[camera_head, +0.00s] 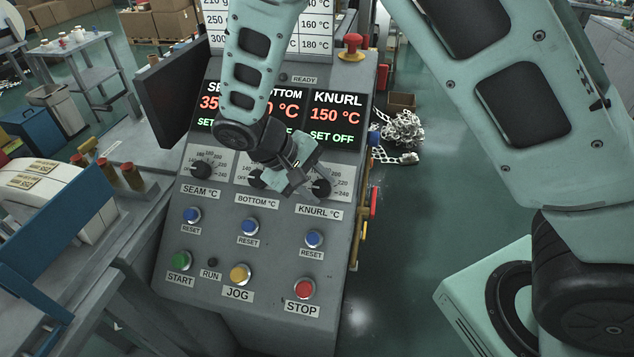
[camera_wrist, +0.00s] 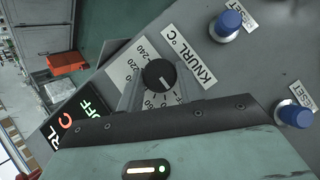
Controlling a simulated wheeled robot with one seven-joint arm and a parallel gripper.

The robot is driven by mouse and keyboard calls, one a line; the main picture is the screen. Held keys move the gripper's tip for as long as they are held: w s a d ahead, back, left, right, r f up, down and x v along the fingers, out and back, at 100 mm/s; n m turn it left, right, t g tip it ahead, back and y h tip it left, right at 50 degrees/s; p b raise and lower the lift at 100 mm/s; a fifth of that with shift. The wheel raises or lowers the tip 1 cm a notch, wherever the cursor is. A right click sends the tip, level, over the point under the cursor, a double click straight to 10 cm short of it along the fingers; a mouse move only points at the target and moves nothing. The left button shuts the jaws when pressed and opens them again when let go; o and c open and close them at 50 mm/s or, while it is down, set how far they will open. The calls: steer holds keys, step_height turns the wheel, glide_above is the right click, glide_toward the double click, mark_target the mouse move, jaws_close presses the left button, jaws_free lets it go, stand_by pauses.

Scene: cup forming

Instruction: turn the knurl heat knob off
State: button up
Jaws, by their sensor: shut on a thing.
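The knurl heat knob (camera_head: 321,187) is a round black dial with a white pointer line, at the right of the panel's dial row above the KNURL °C label. It also shows in the wrist view (camera_wrist: 159,74), with the scale around it. My gripper (camera_head: 312,181) reaches it from the upper left and is shut on it, with a grey finger on either side in the wrist view. The gripper hides part of the dial scale. The knurl display (camera_head: 337,115) reads 150 °C in red, with SET OFF in green below.
The seam knob (camera_head: 201,169) and the bottom knob (camera_head: 257,179) sit to the left; my arm partly covers the latter and the displays. Blue reset buttons (camera_head: 314,238) and a red STOP button (camera_head: 304,289) lie below. A red emergency button (camera_head: 352,47) stands at the upper right.

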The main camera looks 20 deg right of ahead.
stand_by(0.3)
steer(key=o, duration=1)
steer(key=b+v, duration=0.3)
steer(key=v, duration=1.4)
steer(key=shift+a, duration=0.25)
steer(key=shift+r, duration=0.1)
steer(key=s+d+f+n+y, duration=0.2)
steer(key=s+y, duration=0.1)
steer(key=s, duration=0.8)
steer(key=s+d+f+n+t+y, duration=0.1)
steer(key=s+d+f+n+y, duration=0.1)
steer(key=s, duration=0.9)
steer(key=shift+d+f+y, duration=0.25)
steer(key=shift+f+y, duration=0.55)
steer(key=shift+y, duration=0.4)
